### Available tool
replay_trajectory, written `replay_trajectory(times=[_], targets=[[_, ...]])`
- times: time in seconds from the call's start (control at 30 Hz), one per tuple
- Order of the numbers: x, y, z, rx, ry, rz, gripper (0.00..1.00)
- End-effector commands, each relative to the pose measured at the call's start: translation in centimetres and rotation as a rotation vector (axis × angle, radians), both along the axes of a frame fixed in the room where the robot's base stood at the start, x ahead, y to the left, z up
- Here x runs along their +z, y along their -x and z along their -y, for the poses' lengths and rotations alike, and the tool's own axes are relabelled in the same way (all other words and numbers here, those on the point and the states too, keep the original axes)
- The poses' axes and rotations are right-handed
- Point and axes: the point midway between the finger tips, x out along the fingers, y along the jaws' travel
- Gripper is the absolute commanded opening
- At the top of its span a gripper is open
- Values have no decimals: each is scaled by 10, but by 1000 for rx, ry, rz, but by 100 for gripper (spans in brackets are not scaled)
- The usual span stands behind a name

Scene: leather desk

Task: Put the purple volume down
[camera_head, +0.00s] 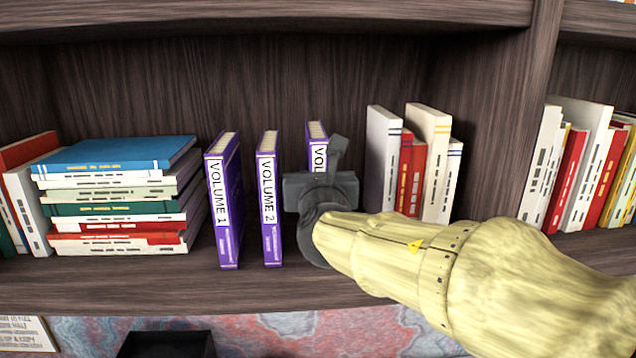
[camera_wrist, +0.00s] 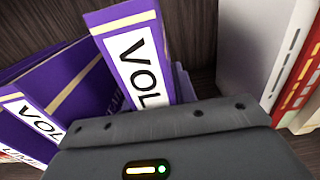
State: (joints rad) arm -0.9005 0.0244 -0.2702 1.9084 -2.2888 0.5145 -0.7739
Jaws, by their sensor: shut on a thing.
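A purple volume (camera_head: 317,135) stands upright on the shelf side, right of VOLUME 2 with a gap between. Its number and lower part are hidden behind my gripper (camera_head: 322,188). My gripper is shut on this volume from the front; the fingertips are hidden. In the wrist view the held purple volume (camera_wrist: 138,60) rises behind the dark gripper body (camera_wrist: 160,145), with only "VOL" readable. VOLUME 2 (camera_head: 269,195) and VOLUME 1 (camera_head: 224,200), also purple, stand upright to the left. I cannot tell whether the held volume's bottom touches the shelf.
A white book (camera_head: 382,155) and several red and white books stand close on the right. A stack of flat books with a blue one (camera_head: 115,153) on top lies at the left. The shelf board (camera_head: 180,285) is bare along its front. A vertical divider (camera_head: 510,110) stands further right.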

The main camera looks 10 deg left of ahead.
Motion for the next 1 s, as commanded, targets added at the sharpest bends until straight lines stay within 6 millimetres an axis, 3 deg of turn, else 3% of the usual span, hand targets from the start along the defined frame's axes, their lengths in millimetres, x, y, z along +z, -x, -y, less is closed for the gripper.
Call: replay_trajectory(times=[0.13,0.5,0.53,0.63,1.0], targets=[[-15,2,-4,7,-2,5,0],[-16,2,-3,7,-3,6,0],[-17,2,-4,8,-1,2,31],[-17,1,-2,4,-1,2,49],[-16,2,0,1,-1,2,49]])
